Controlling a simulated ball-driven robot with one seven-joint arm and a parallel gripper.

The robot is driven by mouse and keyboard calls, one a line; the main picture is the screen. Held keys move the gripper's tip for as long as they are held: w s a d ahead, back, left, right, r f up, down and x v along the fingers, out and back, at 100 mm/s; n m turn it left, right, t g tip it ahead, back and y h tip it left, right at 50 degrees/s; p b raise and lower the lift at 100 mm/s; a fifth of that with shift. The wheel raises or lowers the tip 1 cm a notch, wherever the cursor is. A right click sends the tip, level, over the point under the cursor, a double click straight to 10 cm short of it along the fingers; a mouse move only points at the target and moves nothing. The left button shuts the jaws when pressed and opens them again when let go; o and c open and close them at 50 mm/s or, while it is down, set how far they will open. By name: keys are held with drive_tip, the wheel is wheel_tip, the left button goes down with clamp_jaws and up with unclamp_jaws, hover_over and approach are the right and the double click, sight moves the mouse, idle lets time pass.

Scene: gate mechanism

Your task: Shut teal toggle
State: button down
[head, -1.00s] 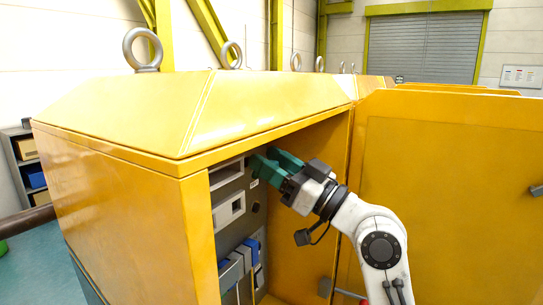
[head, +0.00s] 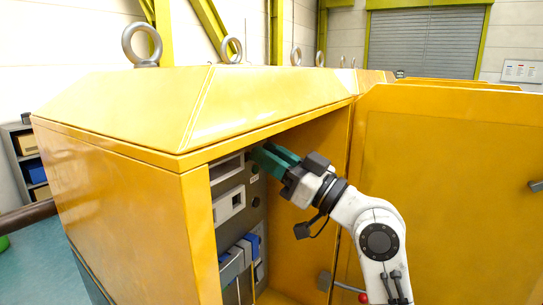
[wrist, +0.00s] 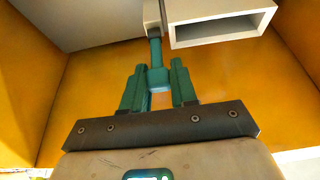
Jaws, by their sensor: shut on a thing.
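The teal toggle (wrist: 158,77) shows in the wrist view as a teal block on a short stem that runs up to a pale mount. My gripper (wrist: 159,82) has its two teal fingers on either side of this block, shut on it. In the head view my gripper (head: 264,157) reaches into the upper part of the open yellow cabinet, by the grey panel. The toggle is hidden there behind the fingers and the cabinet's front edge.
A pale rectangular housing (wrist: 222,30) is right beside the toggle. The grey panel (head: 250,195) carries a white-framed box (head: 229,204) and blue-grey switches (head: 236,262) lower down. The cabinet's roof edge (head: 270,139) is close above my gripper. The open yellow door (head: 450,190) stands to the right.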

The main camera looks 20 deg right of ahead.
drive_tip(key=r+g+h+p, duration=0.1)
drive_tip(key=p, duration=0.2)
drive_tip(key=shift+w+a+r+g, duration=0.1)
drive_tip(key=shift+r+g, duration=0.2)
drive_tip(key=shift+r, duration=0.1)
drive_tip(key=shift+w+a+r+g+h+p, duration=0.15)
drive_tip(key=shift+g+h+p, duration=0.35)
drive_tip(key=shift+p, duration=0.75)
drive_tip(key=shift+g+h+p, duration=0.3)
drive_tip(key=shift+g+p, duration=0.1)
drive_tip(key=shift+p, duration=0.15)
drive_tip(key=c, duration=1)
unclamp_jaws()
drive_tip(key=shift+o, duration=0.2)
drive_tip(key=b+v, duration=0.3)
drive_tip(key=v, duration=0.7)
drive_tip(key=shift+s+d, duration=0.25)
